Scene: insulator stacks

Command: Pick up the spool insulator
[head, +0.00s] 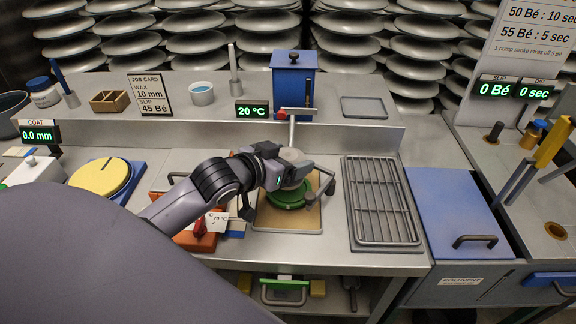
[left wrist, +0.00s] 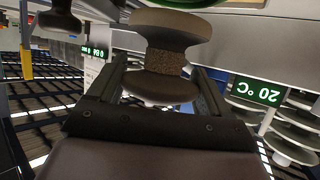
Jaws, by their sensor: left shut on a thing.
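The spool insulator (left wrist: 172,25) fills the middle of the left wrist view. It has two smooth grey-brown flanges and a rough, grainy waist. My left gripper (left wrist: 160,72) is shut on it, with one finger on each side. In the head view my left gripper (head: 288,190) is over a green round piece (head: 290,200) on a tan board. The spool's grey top (head: 293,156) shows between the fingers there, partly hidden by the wrist. I cannot tell whether the spool touches the green piece. My right gripper is not in view.
A wire rack (head: 382,205) stands right of the board, with a blue lid (head: 455,212) beyond it. A blue box (head: 293,85) stands behind, near a T-shaped metal post (head: 292,125). Orange and blue items (head: 200,232) lie left of the board. A yellow disc (head: 100,177) sits further left.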

